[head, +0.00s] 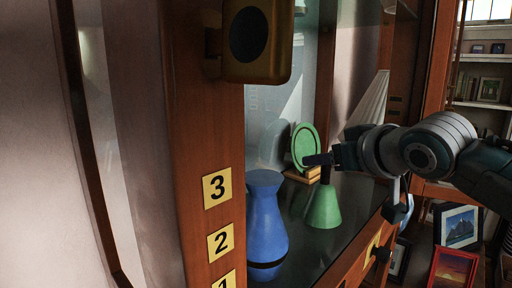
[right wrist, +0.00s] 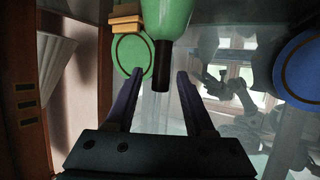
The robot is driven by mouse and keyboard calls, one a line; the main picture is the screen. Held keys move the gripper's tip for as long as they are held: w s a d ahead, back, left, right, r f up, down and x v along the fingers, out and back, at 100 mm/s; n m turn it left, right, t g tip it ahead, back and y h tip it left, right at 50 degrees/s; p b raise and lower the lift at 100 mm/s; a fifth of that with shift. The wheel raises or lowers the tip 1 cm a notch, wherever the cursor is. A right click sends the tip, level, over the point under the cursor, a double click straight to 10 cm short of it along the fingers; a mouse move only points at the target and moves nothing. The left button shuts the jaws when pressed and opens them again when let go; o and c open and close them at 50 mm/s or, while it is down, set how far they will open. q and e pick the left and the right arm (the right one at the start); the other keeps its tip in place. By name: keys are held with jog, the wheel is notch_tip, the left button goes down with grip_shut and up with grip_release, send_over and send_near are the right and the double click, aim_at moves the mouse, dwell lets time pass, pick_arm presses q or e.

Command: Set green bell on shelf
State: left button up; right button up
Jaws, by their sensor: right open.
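The green bell (head: 323,207) stands upright on the cabinet's shelf (head: 305,240), to the right of a blue vase (head: 265,215). Its dark handle points up. My right gripper (head: 320,160) reaches in from the right at the height of the handle's top. In the right wrist view, which is upside down, the bell (right wrist: 167,15) hangs from the top edge. The tip of its handle (right wrist: 160,72) shows between the two spread fingertips (right wrist: 159,73), with gaps on both sides. The fingers are open and hold nothing. My left gripper is not in view.
A green plate (head: 305,143) on a wooden stand (head: 303,174) is close behind the bell. The cabinet's front post (head: 190,140) carries number plates, and a brass fitting (head: 257,45) sticks out above. Framed pictures (head: 458,228) stand at the lower right.

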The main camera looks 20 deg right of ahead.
jog(key=d+p+v, duration=0.1)
jog(key=v, duration=0.8)
jog(key=s+a+f+n+g, duration=0.1)
jog(key=s+a+f+g, duration=0.4)
jog(key=s, duration=0.7)
jog(key=s+a+f+n+g+y, duration=0.1)
jog(key=s+a+f+g, duration=0.3)
jog(key=s+a+f, duration=0.4)
jog(key=s+f+n, duration=0.1)
jog(key=s+f, duration=0.1)
jog(key=s, duration=0.1)
jog(key=shift+s+a+g+y, duration=0.3)
jog(key=shift+s+a+g, duration=0.05)
jog(key=shift+a+g, duration=0.05)
jog(key=shift+f, duration=0.15)
